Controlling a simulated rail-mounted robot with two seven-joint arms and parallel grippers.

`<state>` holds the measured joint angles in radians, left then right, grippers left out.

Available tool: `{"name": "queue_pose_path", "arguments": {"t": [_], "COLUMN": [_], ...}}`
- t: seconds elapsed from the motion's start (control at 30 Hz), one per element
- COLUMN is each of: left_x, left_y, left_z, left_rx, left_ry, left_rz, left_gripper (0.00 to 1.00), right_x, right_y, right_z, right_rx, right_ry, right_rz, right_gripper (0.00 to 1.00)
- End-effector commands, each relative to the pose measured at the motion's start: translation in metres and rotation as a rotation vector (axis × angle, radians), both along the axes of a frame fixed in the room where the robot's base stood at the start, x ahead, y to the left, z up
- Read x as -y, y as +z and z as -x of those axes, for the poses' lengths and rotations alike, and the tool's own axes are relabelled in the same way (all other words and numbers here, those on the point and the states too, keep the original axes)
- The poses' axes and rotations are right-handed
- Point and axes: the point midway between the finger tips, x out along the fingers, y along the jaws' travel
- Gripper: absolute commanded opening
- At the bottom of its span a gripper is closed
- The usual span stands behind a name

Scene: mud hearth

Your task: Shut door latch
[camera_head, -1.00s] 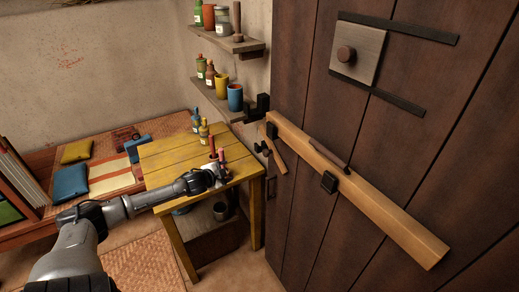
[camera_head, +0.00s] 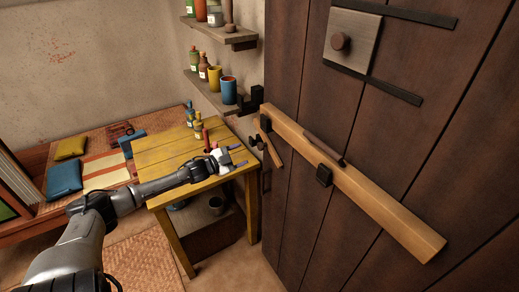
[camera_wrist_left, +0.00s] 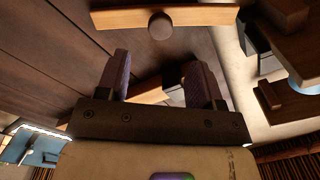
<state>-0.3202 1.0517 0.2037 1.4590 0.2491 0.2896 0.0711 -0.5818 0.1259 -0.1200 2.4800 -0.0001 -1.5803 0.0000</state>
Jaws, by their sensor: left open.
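A long light-wood latch bar (camera_head: 380,205) lies across the dark plank door (camera_head: 400,140). It passes behind black brackets (camera_head: 324,175) and carries a thin dark handle (camera_head: 324,149). Its left end is at the door's edge, apart from a black wall bracket (camera_head: 250,101). My left gripper (camera_head: 240,156) is open and empty, over the yellow table's right side and left of the door edge. In the left wrist view, its fingers (camera_wrist_left: 157,72) stand apart, with a light-wood piece with a round dark knob (camera_wrist_left: 161,27) beyond them. My right gripper is not in view.
A small wooden piece (camera_head: 269,143) with black fittings sits at the door edge below the bar. The yellow table (camera_head: 165,150) holds small bottles (camera_head: 197,128). Wall shelves (camera_head: 212,95) with jars stand above it. A low bench with cushions (camera_head: 65,178) is at left.

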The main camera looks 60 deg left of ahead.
Motion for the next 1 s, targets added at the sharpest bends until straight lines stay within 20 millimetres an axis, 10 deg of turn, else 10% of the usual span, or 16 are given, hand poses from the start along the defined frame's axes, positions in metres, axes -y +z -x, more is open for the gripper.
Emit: {"name": "queue_pose_path", "arguments": {"t": [1.0], "left_x": [0.001], "left_y": [0.000], "left_z": [-0.089], "left_rx": [-0.001], "left_ry": [0.002], "left_rz": [0.000], "left_gripper": [0.61], "right_x": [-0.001], "right_y": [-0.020], "right_z": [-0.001], "right_rx": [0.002], "right_ry": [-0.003], "right_rz": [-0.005], "right_gripper": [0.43]}}
